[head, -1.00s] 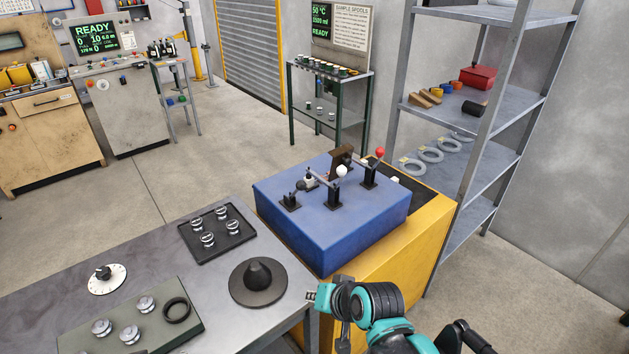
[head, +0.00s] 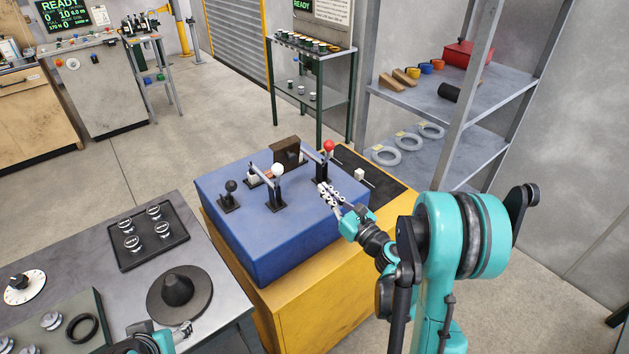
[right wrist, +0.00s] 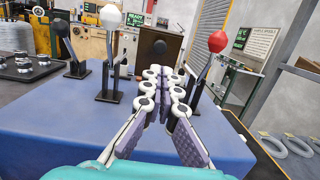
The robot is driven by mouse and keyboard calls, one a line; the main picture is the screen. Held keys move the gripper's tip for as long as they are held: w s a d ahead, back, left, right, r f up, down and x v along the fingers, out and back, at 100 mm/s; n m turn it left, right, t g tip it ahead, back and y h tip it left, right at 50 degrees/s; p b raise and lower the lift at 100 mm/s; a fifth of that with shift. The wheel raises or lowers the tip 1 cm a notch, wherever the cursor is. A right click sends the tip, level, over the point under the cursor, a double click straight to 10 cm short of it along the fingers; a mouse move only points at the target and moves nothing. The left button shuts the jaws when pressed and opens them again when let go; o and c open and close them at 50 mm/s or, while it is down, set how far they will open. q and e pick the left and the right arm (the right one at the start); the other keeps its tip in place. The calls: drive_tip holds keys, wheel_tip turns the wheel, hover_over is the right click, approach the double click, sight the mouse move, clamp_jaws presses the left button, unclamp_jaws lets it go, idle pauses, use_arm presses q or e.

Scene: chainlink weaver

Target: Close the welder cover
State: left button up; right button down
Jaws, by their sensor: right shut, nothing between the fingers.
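The welder is a blue box (head: 245,235) on a yellow cabinet. A dark brown upright plate (head: 286,152), perhaps its cover, stands at the back of its top; it also shows in the right wrist view (right wrist: 157,50). On the top are a black-knobbed lever (head: 231,188), a white-knobbed lever (head: 278,170) and a red-knobbed lever (head: 329,147). My right gripper (head: 324,190) is shut and empty above the box's right part, in front of the red-knobbed lever. In the wrist view its fingers (right wrist: 165,75) point toward the plate. My left gripper (head: 184,330) shows small at the bottom edge, jaws unclear.
A grey table (head: 90,237) at the left holds a black tray (head: 120,262) of spools and a dark cone (head: 178,288). A metal shelf (head: 470,118) stands to the right. The yellow cabinet (head: 310,310) has a dark panel (head: 385,180) at its right.

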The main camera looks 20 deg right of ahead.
sight(293, 158)
drive_tip(key=b+x, duration=0.2)
drive_tip(key=x, duration=1)
drive_tip(key=shift+w+a, duration=0.15)
drive_tip(key=shift+w, duration=0.25)
drive_tip(key=shift+r, duration=0.15)
